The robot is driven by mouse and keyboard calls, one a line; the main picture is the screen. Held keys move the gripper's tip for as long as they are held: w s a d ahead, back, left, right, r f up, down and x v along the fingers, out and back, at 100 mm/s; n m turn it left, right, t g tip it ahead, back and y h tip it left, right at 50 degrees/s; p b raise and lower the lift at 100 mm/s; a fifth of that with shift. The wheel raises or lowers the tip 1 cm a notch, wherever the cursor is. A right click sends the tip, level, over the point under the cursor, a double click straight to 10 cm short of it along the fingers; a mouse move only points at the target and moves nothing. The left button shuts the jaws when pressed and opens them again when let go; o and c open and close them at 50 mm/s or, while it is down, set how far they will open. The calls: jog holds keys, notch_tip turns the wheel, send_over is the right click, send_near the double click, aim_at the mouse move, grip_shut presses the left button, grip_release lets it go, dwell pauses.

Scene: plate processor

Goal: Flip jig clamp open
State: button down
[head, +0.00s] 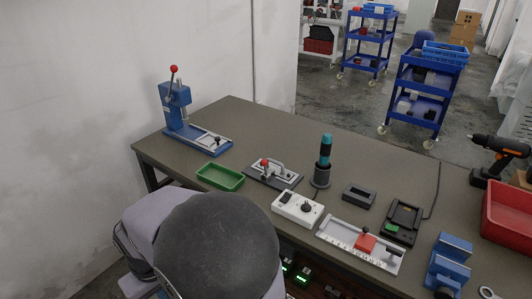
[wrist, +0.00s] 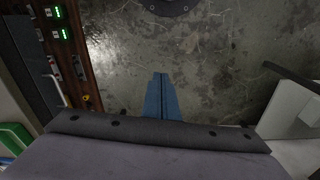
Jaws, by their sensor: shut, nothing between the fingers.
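The jig clamp (head: 272,172) is on the workbench in the head view, a dark base plate with a red-knobbed handle and metal parts on top. The picture is too small to tell the clamp's exact position. My gripper (wrist: 162,78) shows in the wrist view as narrow blue fingers closed together with nothing between them. It is over the grey floor beside the bench, away from the clamp. The fingers are not visible in the head view, where my own arm fills the lower middle. The clamp is not seen in the wrist view.
Around the clamp are a green tray (head: 220,177), a blue lever press (head: 178,107), a teal-handled tool in a holder (head: 322,165) and a white switch box (head: 297,208). A red-block fixture (head: 365,243) lies right. The bench's back middle is clear.

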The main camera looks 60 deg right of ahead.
jog(key=w+d+r+m+h+p, duration=0.1)
jog(key=w+d+r+m+p, duration=0.15)
jog(key=w+d, duration=0.4)
jog(key=w+d+r+m+t+h+p, duration=0.1)
jog(key=w+d+r+m, duration=0.2)
jog(key=d, duration=0.6)
jog(key=w+d+r+m+p, duration=0.1)
jog(key=w+d+r+p, duration=0.1)
jog(key=w+d+r, duration=0.4)
jog(key=s+d+r+m+h+p, duration=0.1)
jog(key=s+d+r+m+p, duration=0.1)
jog(key=d, duration=1.3)
jog(key=s+d+r+m+h+p, duration=0.2)
jog(key=s+d+r+m+p, duration=0.1)
jog(key=d, duration=1.1)
jog(key=shift+s+d+m+g+h, duration=0.35)
jog(key=shift+s+m, duration=0.1)
jog(key=shift+m, duration=0.8)
jog(key=shift+f, duration=0.1)
jog(key=shift+d+f+p, duration=0.2)
jog(key=shift+f+p, duration=0.75)
jog(key=shift+f, duration=0.6)
jog(key=shift+d+f+p, duration=0.15)
jog(key=shift+f+p, duration=0.75)
jog(key=shift+f, duration=0.65)
jog(key=shift+d+f+p, duration=0.2)
jog(key=shift+f+p, duration=0.75)
jog(key=shift+f, duration=0.6)
